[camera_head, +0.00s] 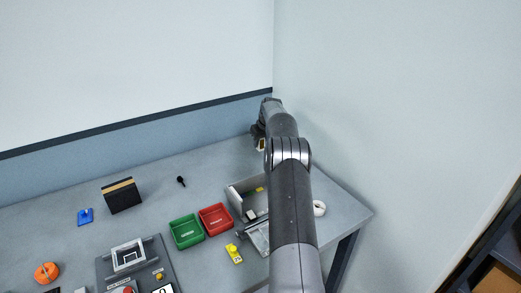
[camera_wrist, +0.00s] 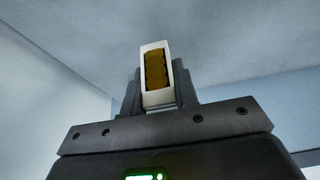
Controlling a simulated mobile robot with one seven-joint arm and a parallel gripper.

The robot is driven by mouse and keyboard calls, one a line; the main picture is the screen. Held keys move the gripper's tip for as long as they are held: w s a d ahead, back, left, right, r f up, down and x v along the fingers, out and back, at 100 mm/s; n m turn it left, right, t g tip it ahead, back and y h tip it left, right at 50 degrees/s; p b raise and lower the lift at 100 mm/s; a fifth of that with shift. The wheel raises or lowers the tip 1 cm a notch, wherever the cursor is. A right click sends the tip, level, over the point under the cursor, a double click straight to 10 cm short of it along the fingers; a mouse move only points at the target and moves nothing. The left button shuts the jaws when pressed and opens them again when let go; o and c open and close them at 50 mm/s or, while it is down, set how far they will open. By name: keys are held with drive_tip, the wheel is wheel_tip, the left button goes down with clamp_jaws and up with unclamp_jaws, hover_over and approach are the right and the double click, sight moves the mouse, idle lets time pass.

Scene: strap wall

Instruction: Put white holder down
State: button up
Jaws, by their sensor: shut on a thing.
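My gripper (camera_wrist: 157,92) is shut on the white holder (camera_wrist: 146,77), which shows in the wrist view as a narrow white frame with a ridged yellow-brown insert. The holder stands between the two dark fingers. In the head view my gripper is at the far end of the arm, near the back right corner of the table, and is mostly hidden by my arm. A small pale and yellow bit of the holder (camera_head: 262,145) shows there, above the table.
A grey open bin (camera_head: 236,199) stands below my arm. Red (camera_head: 215,219) and green (camera_head: 186,231) trays, a yellow piece (camera_head: 234,253), a black block (camera_head: 122,195) and a white ring (camera_head: 319,208) are on the table (camera_head: 150,192). Walls stand behind and right. The back middle is mostly clear.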

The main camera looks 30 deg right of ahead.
sight(260, 149)
drive_tip(key=shift+f, duration=1.9)
drive_tip(key=shift+f, duration=0.1)
drive_tip(key=o, duration=1)
drive_tip(key=shift+o, duration=0.2)
